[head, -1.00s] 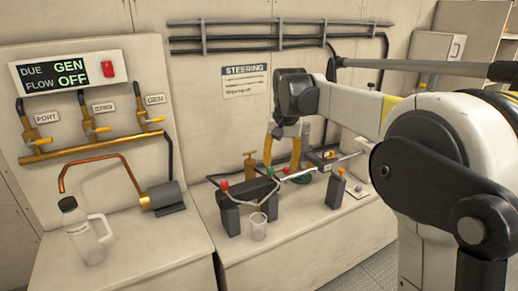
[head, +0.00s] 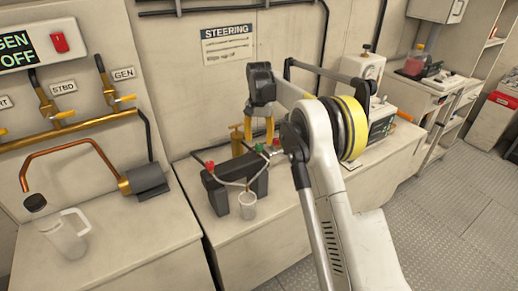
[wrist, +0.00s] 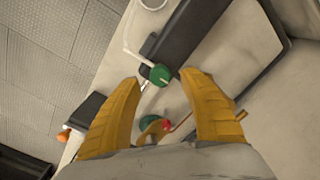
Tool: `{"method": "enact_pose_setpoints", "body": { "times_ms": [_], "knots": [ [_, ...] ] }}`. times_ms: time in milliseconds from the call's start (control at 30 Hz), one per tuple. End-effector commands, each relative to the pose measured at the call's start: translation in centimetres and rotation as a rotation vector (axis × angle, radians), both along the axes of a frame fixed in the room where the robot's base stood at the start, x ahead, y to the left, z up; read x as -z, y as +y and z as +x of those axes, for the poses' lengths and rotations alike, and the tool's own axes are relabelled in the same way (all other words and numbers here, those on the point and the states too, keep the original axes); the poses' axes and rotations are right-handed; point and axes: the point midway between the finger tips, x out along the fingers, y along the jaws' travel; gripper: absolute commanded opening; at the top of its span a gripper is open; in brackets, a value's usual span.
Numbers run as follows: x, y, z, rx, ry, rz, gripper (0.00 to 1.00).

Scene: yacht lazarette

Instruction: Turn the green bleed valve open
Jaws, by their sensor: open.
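The green bleed valve (head: 259,147) is a small knob at the right end of a black steering cylinder (head: 222,196). A red knob (head: 209,165) sits at the cylinder's left end. My gripper (head: 259,138) points down with its yellow fingers spread, close above the green valve. In the wrist view the green valve (wrist: 160,75) shows between the open fingertips (wrist: 160,82), with a gap on each side. I cannot tell whether either finger touches it. A second green part (wrist: 150,122) and a small red part show nearer the palm.
A clear cup (head: 247,206) with thin tubes stands before the cylinder. A jug (head: 62,234) stands on the left bench. A grey-white device (head: 380,125) is on the right of the bench. Floor (head: 440,220) at right is clear.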

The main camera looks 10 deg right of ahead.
Motion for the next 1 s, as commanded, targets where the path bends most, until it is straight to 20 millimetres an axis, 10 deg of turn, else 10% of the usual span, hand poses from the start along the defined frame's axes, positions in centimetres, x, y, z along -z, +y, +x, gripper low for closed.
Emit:
{"method": "enact_pose_setpoints", "body": {
  "times_ms": [567, 733, 1000],
  "knots": [
    [3.1, 0.0, 0.0, 0.000, 0.000, 0.000, 0.49],
    [3.1, 0.0, 0.0, 0.000, 0.000, 0.000, 0.00],
    [3.1, 0.0, 0.0, -0.014, 0.000, 0.000, 0.00]
  ]
}}
